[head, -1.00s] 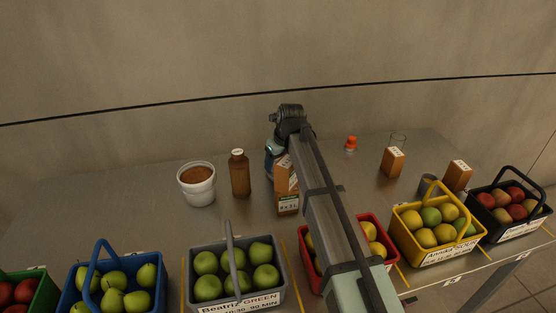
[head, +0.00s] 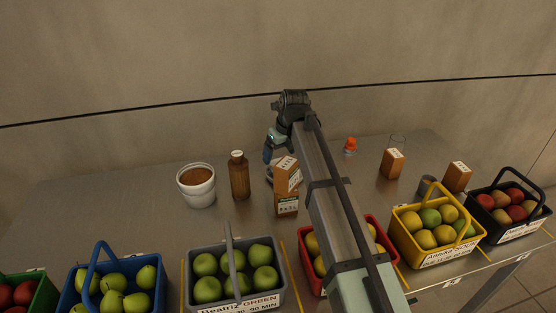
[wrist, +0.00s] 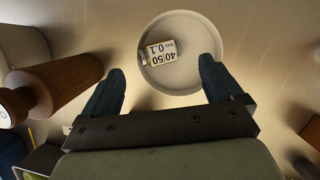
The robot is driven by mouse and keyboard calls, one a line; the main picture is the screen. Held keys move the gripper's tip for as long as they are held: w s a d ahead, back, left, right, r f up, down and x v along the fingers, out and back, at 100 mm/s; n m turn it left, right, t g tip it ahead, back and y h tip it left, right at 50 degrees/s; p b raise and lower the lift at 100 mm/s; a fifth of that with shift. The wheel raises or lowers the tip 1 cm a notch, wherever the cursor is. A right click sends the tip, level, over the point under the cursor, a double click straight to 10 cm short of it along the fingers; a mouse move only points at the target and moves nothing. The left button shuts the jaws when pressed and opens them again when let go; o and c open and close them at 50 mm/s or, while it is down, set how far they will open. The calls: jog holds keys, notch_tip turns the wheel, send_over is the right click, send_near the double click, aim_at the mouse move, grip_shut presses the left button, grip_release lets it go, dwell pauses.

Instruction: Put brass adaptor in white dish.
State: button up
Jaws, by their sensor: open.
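In the wrist view a round white dish (wrist: 184,82) lies below and ahead of my gripper (wrist: 162,68). A small labelled piece (wrist: 160,53), printed "40/50" and "0.1", lies inside the dish towards its left; I cannot tell whether it is the brass adaptor. The fingers are apart with nothing between them, over the near part of the dish. In the head view my gripper (head: 274,148) is above the back of the table, behind a brown carton (head: 286,192). The dish is mostly hidden there, and I cannot identify a brass adaptor.
A white tub (head: 198,194) and a brown bottle (head: 239,177) stand left of my gripper; the bottle (wrist: 65,82) is close in the wrist view. An orange-topped jar (head: 350,145), a glass (head: 398,140) and more cartons (head: 392,163) stand right. Fruit baskets line the front.

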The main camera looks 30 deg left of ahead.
jog(key=w+v, duration=0.1)
jog(key=v, duration=0.6)
jog(key=shift+s+r, duration=0.15)
jog(key=shift+s, duration=0.4)
jog(key=shift+d, duration=0.1)
